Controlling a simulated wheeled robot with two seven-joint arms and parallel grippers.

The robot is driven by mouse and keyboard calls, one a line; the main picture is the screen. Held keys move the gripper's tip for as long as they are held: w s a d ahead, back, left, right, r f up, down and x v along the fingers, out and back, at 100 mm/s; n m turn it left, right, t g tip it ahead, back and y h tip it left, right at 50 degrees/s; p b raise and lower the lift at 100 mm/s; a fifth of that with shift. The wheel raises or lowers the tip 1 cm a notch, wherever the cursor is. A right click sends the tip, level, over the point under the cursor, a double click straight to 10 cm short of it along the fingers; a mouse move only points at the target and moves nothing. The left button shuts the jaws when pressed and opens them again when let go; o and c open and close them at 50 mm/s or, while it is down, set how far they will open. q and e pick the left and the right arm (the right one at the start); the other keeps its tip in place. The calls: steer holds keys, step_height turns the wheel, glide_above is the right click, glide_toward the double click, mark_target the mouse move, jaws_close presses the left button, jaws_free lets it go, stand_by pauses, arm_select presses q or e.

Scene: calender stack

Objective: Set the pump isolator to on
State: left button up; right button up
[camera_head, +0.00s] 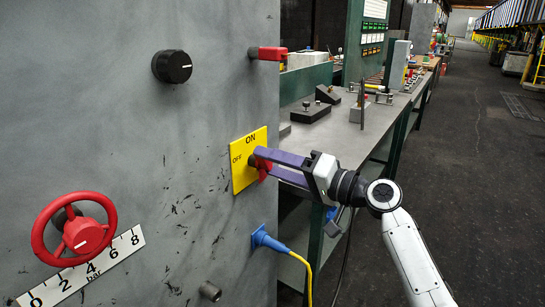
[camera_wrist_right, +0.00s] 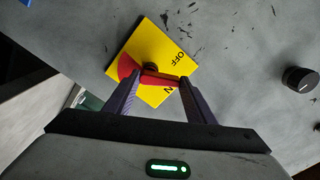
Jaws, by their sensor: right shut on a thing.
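The pump isolator is a yellow plate (camera_head: 243,178) on the grey panel, marked ON at its top and OFF at its left. It also shows in the wrist view (camera_wrist_right: 150,50), turned round. Its red handle (camera_head: 264,170) stands out from the plate and lies between the fingers in the wrist view (camera_wrist_right: 158,80). My right gripper (camera_head: 262,159) is shut on the handle, its purple fingers reaching in from the right. The fingers partly hide the handle, so I cannot tell exactly which mark it points to. My left gripper is out of view.
The panel also carries a black knob (camera_head: 172,66), a red lever (camera_head: 268,53), a red handwheel (camera_head: 74,229) above a bar scale (camera_head: 84,269), and a blue plug (camera_head: 267,239) with a yellow cable below the isolator. A workbench (camera_head: 335,135) stands behind my right gripper.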

arm_select(q)
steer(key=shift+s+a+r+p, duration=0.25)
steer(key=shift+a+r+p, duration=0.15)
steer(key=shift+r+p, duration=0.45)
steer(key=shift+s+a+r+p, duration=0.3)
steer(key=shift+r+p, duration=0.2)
steer(key=shift+p, duration=0.65)
arm_select(e)
steer(key=shift+w+d+r+m, duration=0.1)
steer(key=shift+w+m, duration=0.05)
steer(key=shift+m, duration=0.9)
steer(key=shift+w+d+f+m, duration=0.1)
steer(key=shift+m, duration=1)
steer(key=shift+w+d+r+m, duration=0.1)
steer(key=shift+w+m, duration=0.05)
steer(key=shift+m, duration=0.9)
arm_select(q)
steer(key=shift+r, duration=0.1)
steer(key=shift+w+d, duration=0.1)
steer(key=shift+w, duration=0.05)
arm_select(e)
steer(key=o, duration=1)
steer(key=shift+o, duration=0.2)
steer(key=shift+d, duration=0.1)
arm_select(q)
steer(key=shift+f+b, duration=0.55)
arm_select(e)
steer(key=v, duration=1)
steer(key=shift+s, duration=0.1)
